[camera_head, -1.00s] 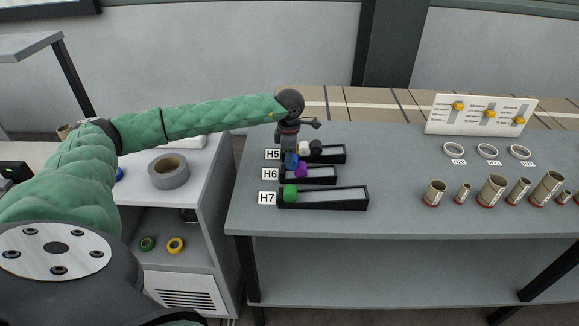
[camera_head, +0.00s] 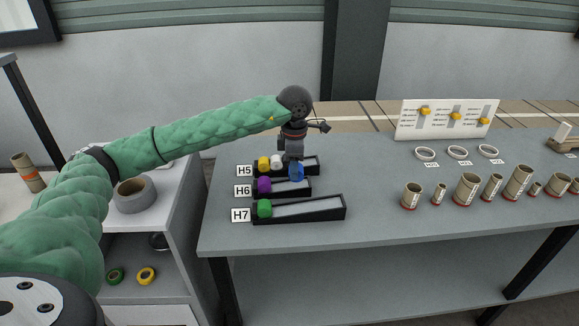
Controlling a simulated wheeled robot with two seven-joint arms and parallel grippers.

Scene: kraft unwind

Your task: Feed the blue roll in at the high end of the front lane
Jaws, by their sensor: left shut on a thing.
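My left gripper (camera_head: 295,161) points down and is shut on the blue roll (camera_head: 296,173). The roll shows over the right part of the middle lane H6 (camera_head: 296,191); its exact height is hard to tell. The front lane H7 (camera_head: 318,210) is a black-walled tray with a pale floor. A green roll (camera_head: 264,208) sits at its left end, and its right part is empty. A purple roll (camera_head: 264,185) sits at the left end of H6. The back lane H5 (camera_head: 313,164) holds a yellow roll (camera_head: 264,163) and a white roll (camera_head: 276,161); my gripper hides part of it. My right gripper is out of view.
Several cardboard tubes (camera_head: 467,189) stand on the grey table (camera_head: 370,222) at right. White rings (camera_head: 458,152) lie behind them. A white board (camera_head: 446,119) with yellow sliders stands at the back. The table right of H7 is clear.

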